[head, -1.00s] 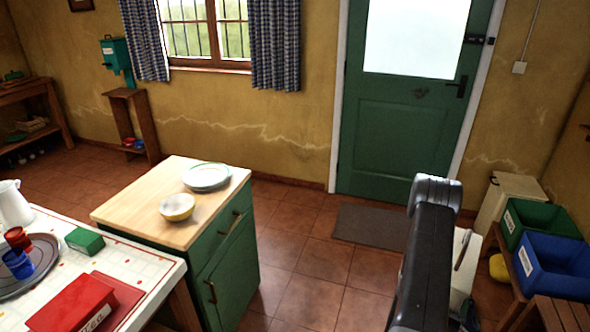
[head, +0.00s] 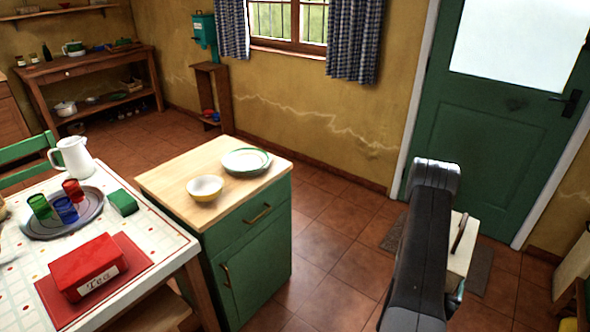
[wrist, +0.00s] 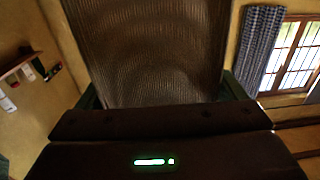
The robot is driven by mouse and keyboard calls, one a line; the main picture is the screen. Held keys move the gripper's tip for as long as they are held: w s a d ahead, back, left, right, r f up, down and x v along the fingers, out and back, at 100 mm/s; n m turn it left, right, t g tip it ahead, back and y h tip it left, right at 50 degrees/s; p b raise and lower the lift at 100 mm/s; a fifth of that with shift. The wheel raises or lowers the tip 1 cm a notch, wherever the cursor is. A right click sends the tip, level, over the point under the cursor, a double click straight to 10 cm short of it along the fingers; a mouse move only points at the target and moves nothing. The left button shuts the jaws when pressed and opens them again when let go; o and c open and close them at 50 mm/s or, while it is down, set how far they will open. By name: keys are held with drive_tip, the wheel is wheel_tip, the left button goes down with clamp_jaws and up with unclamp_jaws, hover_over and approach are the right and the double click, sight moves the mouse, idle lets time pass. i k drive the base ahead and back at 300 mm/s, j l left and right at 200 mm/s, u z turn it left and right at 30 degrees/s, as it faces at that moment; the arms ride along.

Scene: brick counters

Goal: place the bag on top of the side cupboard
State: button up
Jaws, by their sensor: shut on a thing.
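A cream bag-like thing with a brown strap or handle (head: 461,252) shows beside my dark arm in the head view, partly hidden by it. It hangs to the right of the side cupboard, apart from it. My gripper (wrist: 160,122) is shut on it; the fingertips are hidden. In the wrist view a dark ribbed surface (wrist: 150,50) fills the middle beyond the gripper, probably the bag close up. The side cupboard (head: 262,240) is green with a pale wooden top. A yellow-and-white bowl (head: 205,188) and a green-rimmed plate (head: 246,162) stand on that top.
The dining table (head: 130,230) at left holds a red tea box (head: 90,268), a green box (head: 122,203), a tray of cups (head: 35,222) and a white jug (head: 73,157). Free tiled floor (head: 330,240) lies right of the cupboard. A green door (head: 490,140) stands behind.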

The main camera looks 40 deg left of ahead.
sight(200, 162)
drive_tip(key=u, duration=1.5)
